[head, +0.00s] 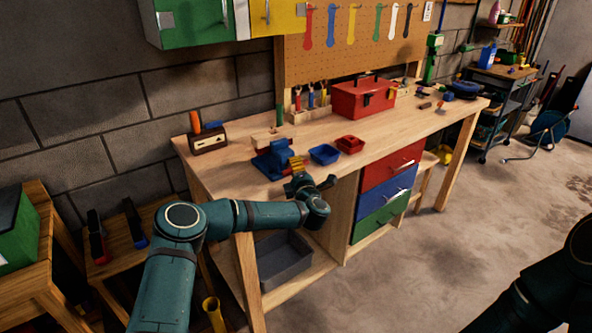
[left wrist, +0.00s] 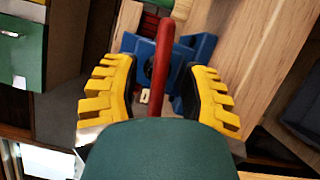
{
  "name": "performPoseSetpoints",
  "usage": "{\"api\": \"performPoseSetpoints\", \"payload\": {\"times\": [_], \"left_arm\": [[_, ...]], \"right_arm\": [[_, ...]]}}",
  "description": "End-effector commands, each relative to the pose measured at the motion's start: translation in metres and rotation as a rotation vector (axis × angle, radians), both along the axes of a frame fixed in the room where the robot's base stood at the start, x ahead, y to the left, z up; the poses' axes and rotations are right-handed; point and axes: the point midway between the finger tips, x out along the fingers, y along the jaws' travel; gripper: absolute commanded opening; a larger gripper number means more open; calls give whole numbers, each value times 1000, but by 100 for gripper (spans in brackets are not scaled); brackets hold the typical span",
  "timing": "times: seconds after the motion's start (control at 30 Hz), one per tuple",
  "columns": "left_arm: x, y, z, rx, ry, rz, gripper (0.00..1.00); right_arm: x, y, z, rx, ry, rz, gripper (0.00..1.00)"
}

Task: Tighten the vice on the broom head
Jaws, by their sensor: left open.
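The blue vice (head: 270,160) is mounted at the near left end of the wooden workbench. A pale wooden block (head: 266,137), which looks like the broom head, sits at the top of the vice; how tightly it is held I cannot tell. My left gripper (head: 297,164) is at the front of the vice, with yellow fingers. In the left wrist view, the gripper (left wrist: 160,68) is open, one finger on each side of a red bar (left wrist: 161,60), apparently the vice handle. The blue vice body (left wrist: 195,50) is behind it. My right gripper is out of view.
A blue bin (head: 324,154) and a red bin (head: 350,144) stand right of the vice. A red toolbox (head: 362,97) is farther back. A wooden block with tools (head: 208,139) stands left. The workbench edge (head: 345,172) runs close to my left gripper.

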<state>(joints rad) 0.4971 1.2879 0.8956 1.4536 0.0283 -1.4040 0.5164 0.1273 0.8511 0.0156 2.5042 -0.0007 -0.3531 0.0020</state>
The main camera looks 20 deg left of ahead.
Motion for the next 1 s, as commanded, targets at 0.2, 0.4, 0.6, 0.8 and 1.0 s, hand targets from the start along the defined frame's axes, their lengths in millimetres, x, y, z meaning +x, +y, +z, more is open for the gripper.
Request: {"api": "performPoseSetpoints", "payload": {"times": [0.2, 0.4, 0.6, 0.8, 1.0], "left_arm": [[7, 4, 1, 0, 0, 0, 44], [7, 4, 1, 0, 0, -1, 44], [6, 4, 1, 0, 0, 0, 0], [7, 4, 1, 1, -1, -1, 0], [7, 4, 4, 25, 27, -1, 0]], "right_arm": [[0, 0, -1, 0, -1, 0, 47], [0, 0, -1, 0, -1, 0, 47], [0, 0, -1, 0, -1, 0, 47], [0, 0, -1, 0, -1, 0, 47], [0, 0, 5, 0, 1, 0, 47]]}}
